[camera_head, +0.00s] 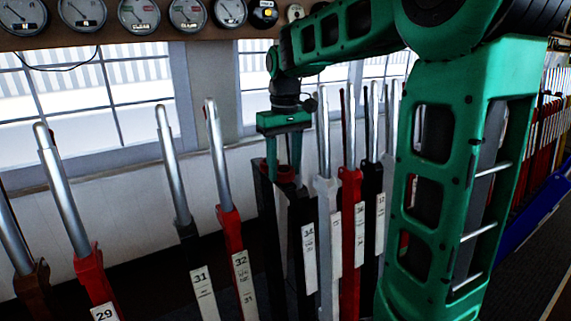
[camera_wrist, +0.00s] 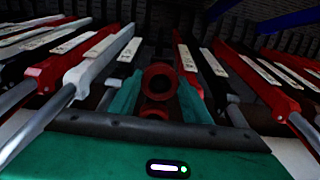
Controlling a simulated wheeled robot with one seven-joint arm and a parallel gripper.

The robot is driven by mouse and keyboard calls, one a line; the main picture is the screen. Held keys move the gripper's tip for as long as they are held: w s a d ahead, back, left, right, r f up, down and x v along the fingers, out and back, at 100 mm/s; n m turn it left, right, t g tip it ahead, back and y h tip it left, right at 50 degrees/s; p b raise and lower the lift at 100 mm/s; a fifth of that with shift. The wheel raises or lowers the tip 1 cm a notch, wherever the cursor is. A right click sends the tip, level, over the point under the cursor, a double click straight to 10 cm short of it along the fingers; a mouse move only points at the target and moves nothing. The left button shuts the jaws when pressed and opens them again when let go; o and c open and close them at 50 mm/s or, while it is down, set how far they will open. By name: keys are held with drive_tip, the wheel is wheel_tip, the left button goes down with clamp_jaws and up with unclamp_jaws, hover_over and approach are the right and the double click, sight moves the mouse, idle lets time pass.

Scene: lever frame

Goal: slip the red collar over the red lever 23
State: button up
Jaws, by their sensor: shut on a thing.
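The red collar (camera_head: 286,176) is between the fingertips of my gripper (camera_head: 283,170) in the head view, in front of the window wall and close to dark levers. In the wrist view the red collar (camera_wrist: 160,69) shows as a ring between the two green fingers of my gripper (camera_wrist: 160,86), which is shut on it. A second, smaller red ring shape shows just below it there; I cannot tell what it belongs to. No label reading 23 is legible, so I cannot tell which lever is red lever 23.
A red lever marked 32 (camera_head: 231,235), a black lever marked 31 (camera_head: 190,262) and a red lever marked 29 (camera_head: 90,275) stand to the left. More levers crowd close on the right, including a red one (camera_head: 350,215). Gauges (camera_head: 139,14) line the top.

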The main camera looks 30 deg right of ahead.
drive_tip(key=shift+f, duration=0.25)
drive_tip(key=o, duration=1.1)
drive_tip(key=shift+c, duration=0.2)
drive_tip(key=shift+o, duration=0.8)
drive_tip(key=shift+r, duration=0.15)
drive_tip(key=shift+r, duration=4.4)
wheel_tip(320, 180, up, 11)
drive_tip(key=shift+w+f, duration=0.15)
